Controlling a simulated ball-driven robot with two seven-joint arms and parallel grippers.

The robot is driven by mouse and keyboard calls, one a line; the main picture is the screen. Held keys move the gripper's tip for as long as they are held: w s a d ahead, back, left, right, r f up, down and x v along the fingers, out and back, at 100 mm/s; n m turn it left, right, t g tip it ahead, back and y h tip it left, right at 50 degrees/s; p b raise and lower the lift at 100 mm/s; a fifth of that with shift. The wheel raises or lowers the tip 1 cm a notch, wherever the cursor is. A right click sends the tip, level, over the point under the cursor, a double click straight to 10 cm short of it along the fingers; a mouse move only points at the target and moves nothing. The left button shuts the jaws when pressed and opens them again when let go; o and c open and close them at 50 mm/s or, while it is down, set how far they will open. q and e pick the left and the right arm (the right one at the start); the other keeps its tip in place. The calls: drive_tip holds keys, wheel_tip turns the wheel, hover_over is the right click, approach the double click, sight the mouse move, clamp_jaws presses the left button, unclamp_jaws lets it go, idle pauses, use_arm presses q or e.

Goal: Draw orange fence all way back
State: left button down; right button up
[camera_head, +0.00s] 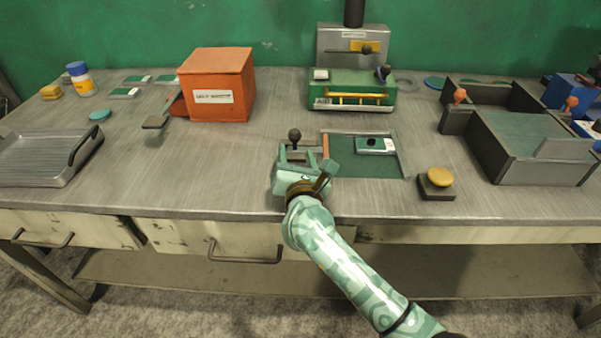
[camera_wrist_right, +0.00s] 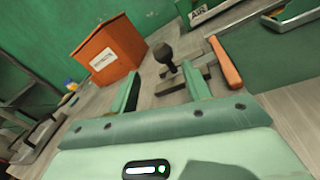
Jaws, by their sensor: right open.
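The orange fence (camera_head: 326,145) is a narrow bar along the left edge of a dark green bed (camera_head: 350,165). It also shows in the right wrist view (camera_wrist_right: 224,62). Left of it, a black ball knob (camera_head: 294,135) stands on a grey metal piece, seen in the wrist view (camera_wrist_right: 164,54) too. My right gripper (camera_head: 297,156) is open and empty at the near side of the knob. In the wrist view its fingers (camera_wrist_right: 160,83) point towards the knob, which shows beyond and between them. Contact cannot be told. My left gripper is out of view.
A yellow button (camera_head: 439,177) is at right, by a grey tray box (camera_head: 530,145). An orange box (camera_head: 216,85) stands at back left. Bench around the knob's left is clear.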

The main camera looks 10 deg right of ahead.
drive_tip(key=s, duration=0.5)
drive_tip(key=s+a+p, duration=0.1)
drive_tip(key=s, duration=0.2)
drive_tip(key=shift+w, duration=0.1)
drive_tip(key=shift+f, duration=0.1)
